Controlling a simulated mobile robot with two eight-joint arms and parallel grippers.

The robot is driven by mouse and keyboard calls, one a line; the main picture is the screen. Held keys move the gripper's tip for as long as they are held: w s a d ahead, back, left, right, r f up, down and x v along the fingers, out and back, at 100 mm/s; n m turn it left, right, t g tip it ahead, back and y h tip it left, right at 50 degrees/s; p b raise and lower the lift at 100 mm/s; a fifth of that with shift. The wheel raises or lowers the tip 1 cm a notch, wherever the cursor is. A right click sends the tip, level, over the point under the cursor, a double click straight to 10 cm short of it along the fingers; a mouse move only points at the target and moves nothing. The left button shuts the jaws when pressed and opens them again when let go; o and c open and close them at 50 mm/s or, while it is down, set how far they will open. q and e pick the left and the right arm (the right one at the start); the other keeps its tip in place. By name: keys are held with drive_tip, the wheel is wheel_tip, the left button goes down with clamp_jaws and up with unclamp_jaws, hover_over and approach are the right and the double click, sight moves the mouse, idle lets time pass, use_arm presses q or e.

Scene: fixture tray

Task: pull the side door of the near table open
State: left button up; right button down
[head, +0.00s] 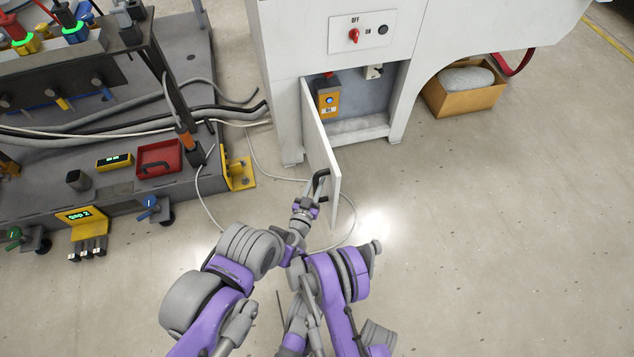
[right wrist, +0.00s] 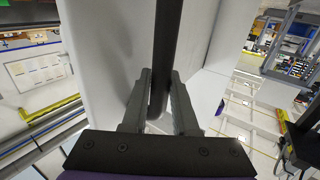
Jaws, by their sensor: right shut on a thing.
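The side door (head: 318,135) of the white table (head: 283,75) is a white panel. It stands swung out from the cabinet opening, so the inside shows. Its dark handle (head: 321,177) is near the outer edge. My right gripper (head: 312,198) is at the handle, its jaws shut on it. In the right wrist view the dark handle bar (right wrist: 168,45) runs between the two fingers (right wrist: 158,92), in front of the white door face (right wrist: 105,50). My left gripper cannot be made out in the head view.
Inside the cabinet is a yellow box with a blue button (head: 328,100). A cardboard box (head: 462,100) stands under the table to the right. A dark fixture platform (head: 120,190) with cables lies left. A loose cable (head: 205,205) crosses the floor below the door. Floor on the right is clear.

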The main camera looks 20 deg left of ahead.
use_arm(q)
drive_tip(key=shift+a, duration=0.1)
use_arm(e)
drive_tip(key=shift+s, duration=0.1)
idle(0.3)
drive_tip(key=c, duration=0.8)
unclamp_jaws()
drive_tip(key=shift+o, duration=0.2)
use_arm(q)
drive_tip(key=shift+s, duration=0.15)
